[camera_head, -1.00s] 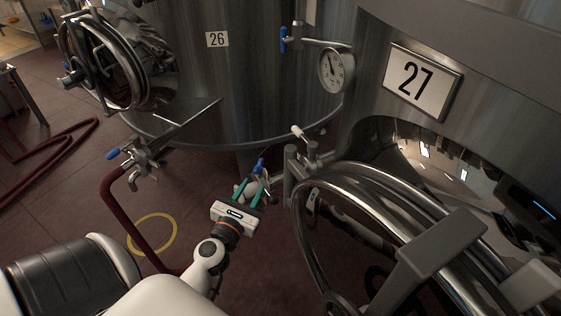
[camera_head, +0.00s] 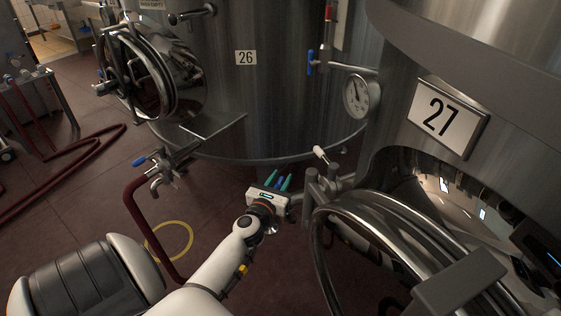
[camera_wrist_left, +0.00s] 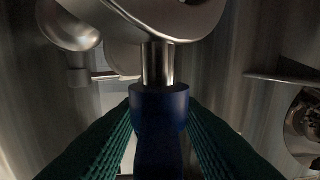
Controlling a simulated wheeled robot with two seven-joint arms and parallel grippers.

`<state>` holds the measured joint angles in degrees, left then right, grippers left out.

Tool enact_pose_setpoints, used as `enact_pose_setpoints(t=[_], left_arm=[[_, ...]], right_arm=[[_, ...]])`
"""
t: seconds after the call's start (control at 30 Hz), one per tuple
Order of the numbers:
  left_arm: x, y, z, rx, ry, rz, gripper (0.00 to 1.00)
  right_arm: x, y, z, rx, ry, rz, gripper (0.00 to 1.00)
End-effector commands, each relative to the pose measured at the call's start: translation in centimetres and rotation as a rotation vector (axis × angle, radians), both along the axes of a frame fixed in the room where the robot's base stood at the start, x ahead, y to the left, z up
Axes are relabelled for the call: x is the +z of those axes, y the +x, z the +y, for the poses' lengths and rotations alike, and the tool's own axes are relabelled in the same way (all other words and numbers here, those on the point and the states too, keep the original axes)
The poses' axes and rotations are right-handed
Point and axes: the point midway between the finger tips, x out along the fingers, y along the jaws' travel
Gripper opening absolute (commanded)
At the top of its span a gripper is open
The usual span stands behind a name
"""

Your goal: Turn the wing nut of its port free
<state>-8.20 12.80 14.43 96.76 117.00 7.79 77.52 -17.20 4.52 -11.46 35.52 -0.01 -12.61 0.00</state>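My left gripper (camera_head: 278,180) is low between tanks 26 and 27, its two teal fingers upright. A blue handle (camera_head: 279,183) shows between the fingers. In the left wrist view the blue handle (camera_wrist_left: 160,125) with a metal stem stands between the fingers, which reach to both sides of its collar. Whether they press on it is unclear. The round port (camera_head: 322,235) of tank 27, with a shiny metal rim, is right of the gripper. I cannot make out a wing nut for certain. My right gripper is not in view.
A white-tipped valve lever (camera_head: 320,154) and metal fittings stand close right of the gripper. Tank 26 (camera_head: 245,115) is behind, with a gauge (camera_head: 361,95) to its right. A blue-handled valve with a red hose (camera_head: 140,215) is at left. Floor with a yellow ring (camera_head: 170,241) is open.

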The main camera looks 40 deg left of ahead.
Motion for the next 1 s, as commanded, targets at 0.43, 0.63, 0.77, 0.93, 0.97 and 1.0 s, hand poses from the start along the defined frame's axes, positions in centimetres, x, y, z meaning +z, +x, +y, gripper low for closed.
enact_pose_setpoints(t=[0.43, 0.63, 0.77, 0.93, 0.97, 1.0], left_arm=[[-0.04, 0.28, 0.08, -0.001, 0.000, 0.001, 0.13], [-0.04, 0.27, 0.07, 0.000, 0.000, 0.001, 0.00], [-0.04, 0.28, 0.06, 0.011, -0.001, 0.001, 0.00], [-0.03, 0.29, 0.04, 0.066, -0.004, -0.001, 0.00], [-0.06, 0.29, 0.03, 0.082, -0.006, -0.002, 0.00], [-0.08, 0.28, 0.06, 0.105, -0.006, -0.001, 0.00]], right_arm=[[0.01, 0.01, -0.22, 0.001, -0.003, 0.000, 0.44], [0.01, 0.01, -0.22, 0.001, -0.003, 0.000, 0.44], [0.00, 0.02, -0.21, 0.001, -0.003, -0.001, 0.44], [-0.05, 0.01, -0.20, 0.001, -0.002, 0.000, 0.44], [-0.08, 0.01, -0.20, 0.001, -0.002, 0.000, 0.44], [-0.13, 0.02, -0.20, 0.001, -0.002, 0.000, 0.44]])
